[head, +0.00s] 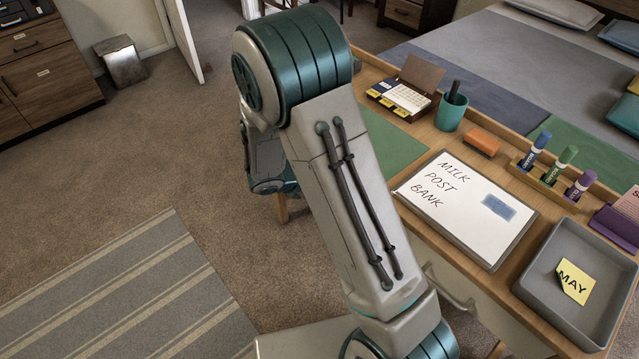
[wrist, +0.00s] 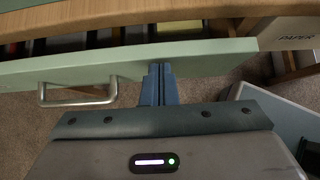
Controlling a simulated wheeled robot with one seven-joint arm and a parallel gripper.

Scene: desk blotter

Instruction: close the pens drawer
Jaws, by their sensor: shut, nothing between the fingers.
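In the wrist view a pale green drawer front (wrist: 215,55) with a silver bar handle (wrist: 78,101) stands out from the desk edge (wrist: 110,14). Dark compartments and a few coloured items show in the gap behind the front, so this drawer is partly open. No label is readable on it, so I cannot confirm that it is the pens drawer. My gripper (wrist: 160,70) is shut and empty, right of the handle. Its fingertips are at the drawer front; I cannot tell whether they touch it. In the head view my arm hides this drawer and my gripper.
A cream drawer front marked PAPER (wrist: 292,38) is to the right in the wrist view. On the desk are a whiteboard (head: 460,205), a grey tray (head: 528,290), a teal pen cup (head: 451,113) and a marker holder (head: 548,187).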

